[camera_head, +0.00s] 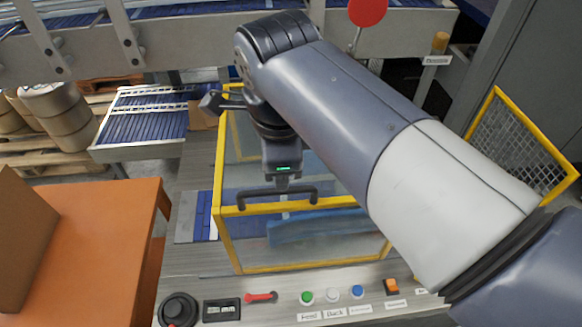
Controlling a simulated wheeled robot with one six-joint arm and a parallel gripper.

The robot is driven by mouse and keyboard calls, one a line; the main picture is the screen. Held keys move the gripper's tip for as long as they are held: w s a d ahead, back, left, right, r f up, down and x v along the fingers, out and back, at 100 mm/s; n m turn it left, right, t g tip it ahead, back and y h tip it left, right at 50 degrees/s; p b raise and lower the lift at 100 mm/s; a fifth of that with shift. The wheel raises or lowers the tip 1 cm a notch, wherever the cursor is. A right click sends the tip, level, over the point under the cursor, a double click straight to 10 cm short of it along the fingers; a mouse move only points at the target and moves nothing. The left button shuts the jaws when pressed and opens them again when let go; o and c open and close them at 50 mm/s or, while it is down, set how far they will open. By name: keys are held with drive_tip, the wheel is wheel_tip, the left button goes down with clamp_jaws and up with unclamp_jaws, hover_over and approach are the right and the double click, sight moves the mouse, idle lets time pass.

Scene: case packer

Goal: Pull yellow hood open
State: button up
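The yellow hood (229,244) is a box frame of yellow bars with clear panels, standing on the machine behind the control panel. A dark handle (245,200) runs along its upper front bar. My gripper (283,184) points down at the middle of this handle. Its fingertips are at or just above the bar, and I cannot tell whether they touch or close on it. My arm hides the right part of the hood. A blue object shows through the clear front panel.
The control panel (255,313) in front carries a black knob, a red lever and several coloured buttons. An orange table (110,225) with a brown box stands at the left. Blue conveyors (145,115) lie behind. A yellow mesh guard (520,150) stands at the right.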

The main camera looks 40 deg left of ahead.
sight(294, 189)
drive_tip(key=r, duration=0.3)
drive_tip(key=shift+s+d+r, duration=0.25)
drive_tip(key=f, duration=0.3)
drive_tip(key=w+a+f, duration=0.1)
drive_tip(key=f, duration=0.3)
drive_tip(key=f+p, duration=0.1)
drive_tip(key=f, duration=0.2)
drive_tip(key=shift+w+a+f, duration=0.2)
drive_tip(key=shift+a, duration=0.05)
drive_tip(key=shift+w+d+f, duration=0.1)
drive_tip(key=shift+w+f, duration=0.05)
drive_tip(key=shift+w, duration=0.1)
drive_tip(key=shift+w+d, duration=0.7)
drive_tip(key=shift+w, duration=0.05)
